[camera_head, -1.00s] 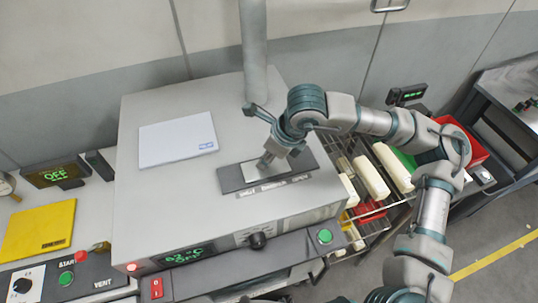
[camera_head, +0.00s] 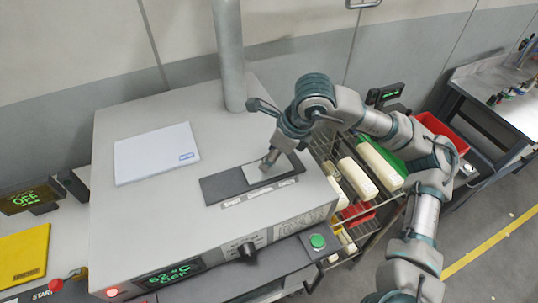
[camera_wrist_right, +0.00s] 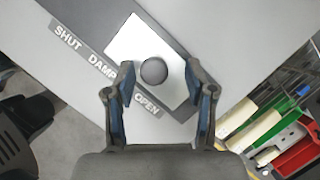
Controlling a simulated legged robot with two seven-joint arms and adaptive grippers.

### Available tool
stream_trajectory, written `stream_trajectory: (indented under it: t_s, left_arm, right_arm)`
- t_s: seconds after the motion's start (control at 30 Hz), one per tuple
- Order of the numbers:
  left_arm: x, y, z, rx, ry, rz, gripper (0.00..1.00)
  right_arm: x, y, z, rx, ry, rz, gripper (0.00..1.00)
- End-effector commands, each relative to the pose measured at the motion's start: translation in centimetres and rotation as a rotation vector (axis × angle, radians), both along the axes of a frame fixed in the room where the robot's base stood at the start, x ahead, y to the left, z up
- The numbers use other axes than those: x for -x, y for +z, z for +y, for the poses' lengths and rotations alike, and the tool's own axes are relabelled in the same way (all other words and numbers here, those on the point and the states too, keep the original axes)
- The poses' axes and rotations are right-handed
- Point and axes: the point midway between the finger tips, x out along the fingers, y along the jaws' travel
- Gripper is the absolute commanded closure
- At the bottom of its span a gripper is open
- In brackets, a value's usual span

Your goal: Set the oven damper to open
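The damper is a dark track (camera_head: 222,188) on top of the grey oven (camera_head: 130,220), labelled SHUT, DAMPER, OPEN along its front. Its light metal slider plate (camera_head: 254,175) lies toward the OPEN end, with only a narrow dark strip beyond it in the right wrist view. A round dark knob (camera_wrist_right: 153,71) stands on the plate. My right gripper (camera_head: 267,162) is down at the plate. In the right wrist view, its fingers (camera_wrist_right: 158,78) are open on either side of the knob, with gaps showing. My left gripper is not in view.
A white booklet (camera_head: 156,153) lies on the oven top, left of a vertical pipe (camera_head: 229,60). A control knob (camera_head: 247,250) and green button (camera_head: 317,241) are at the oven's front. A rack with pale loaf-like items (camera_head: 357,178) stands to the right.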

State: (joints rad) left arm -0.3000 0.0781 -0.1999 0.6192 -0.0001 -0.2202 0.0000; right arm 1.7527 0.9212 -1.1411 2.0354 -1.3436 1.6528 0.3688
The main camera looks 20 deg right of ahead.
Motion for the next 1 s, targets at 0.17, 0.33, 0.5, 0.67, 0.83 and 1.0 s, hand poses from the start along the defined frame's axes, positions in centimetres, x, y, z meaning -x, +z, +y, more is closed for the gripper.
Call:
stream_trajectory:
  t_s: [0.17, 0.33, 0.5, 0.67, 0.83, 1.0]
  left_arm:
    - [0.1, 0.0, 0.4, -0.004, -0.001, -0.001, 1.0]
    - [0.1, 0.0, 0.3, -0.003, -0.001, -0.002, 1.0]
    - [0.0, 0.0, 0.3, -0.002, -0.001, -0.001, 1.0]
    - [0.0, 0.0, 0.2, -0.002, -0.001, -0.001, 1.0]
    - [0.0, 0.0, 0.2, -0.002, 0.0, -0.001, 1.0]
    - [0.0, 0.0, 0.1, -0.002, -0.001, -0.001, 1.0]
  right_arm:
    - [0.1, 0.1, 0.1, 0.0, 0.001, 0.001, 0.45]
    - [0.5, 1.8, -0.4, 0.0, 0.001, -0.001, 0.45]
    - [1.4, 5.3, -1.4, 0.0, 0.001, -0.001, 0.45]
    - [2.3, 8.4, -2.6, -0.003, 0.001, 0.0, 0.45]
    - [2.7, 10.4, -3.3, -0.001, -0.001, 0.001, 0.45]
    - [2.9, 10.9, -3.5, -0.002, 0.001, 0.004, 0.45]
